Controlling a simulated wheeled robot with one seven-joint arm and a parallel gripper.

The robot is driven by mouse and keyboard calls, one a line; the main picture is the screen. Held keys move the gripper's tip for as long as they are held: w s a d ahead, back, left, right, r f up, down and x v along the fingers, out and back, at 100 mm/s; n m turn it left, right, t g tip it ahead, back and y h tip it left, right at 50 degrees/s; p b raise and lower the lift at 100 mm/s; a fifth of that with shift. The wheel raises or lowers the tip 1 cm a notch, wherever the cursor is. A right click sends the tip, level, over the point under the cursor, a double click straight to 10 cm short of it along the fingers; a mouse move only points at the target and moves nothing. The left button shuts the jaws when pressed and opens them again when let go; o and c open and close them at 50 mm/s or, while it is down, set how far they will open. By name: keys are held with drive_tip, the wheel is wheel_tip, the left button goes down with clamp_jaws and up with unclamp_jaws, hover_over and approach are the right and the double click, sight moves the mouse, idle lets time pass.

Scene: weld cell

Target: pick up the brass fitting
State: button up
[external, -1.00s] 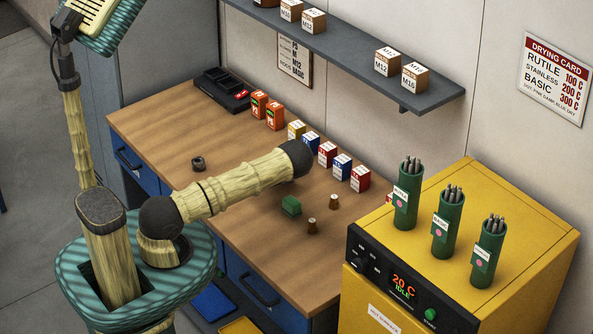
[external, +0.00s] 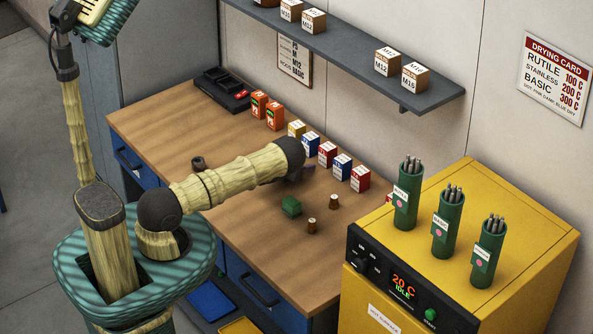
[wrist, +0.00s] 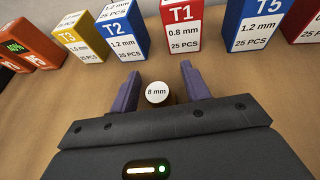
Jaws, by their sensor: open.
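In the wrist view, a small round piece (wrist: 157,93) with a white top marked "8 mm" and a brownish side stands between the jaws. It looks like a brass fitting. My gripper (wrist: 158,82) is open, with one purple finger on each side of it and a gap to each. In the external view my gripper (external: 302,172) is low over the bench, mostly hidden by my arm, and the piece between the jaws cannot be made out. Two brown cylinders with pale tops stand nearer the front, one to the right (external: 333,202) and one closer (external: 311,226).
A row of boxes, including the red T1 box (wrist: 181,30) and blue T2 box (wrist: 119,35), stands just beyond the fingers. A green block (external: 291,206) lies near my gripper. A yellow oven (external: 520,220) stands at the right. The wooden bench (external: 240,225) is clear in front.

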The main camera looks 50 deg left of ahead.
clamp_jaws()
drive_tip(key=shift+s, duration=0.1)
wheel_tip(320, 180, up, 10)
drive_tip(key=b, duration=0.3)
idle(0.4)
idle(0.4)
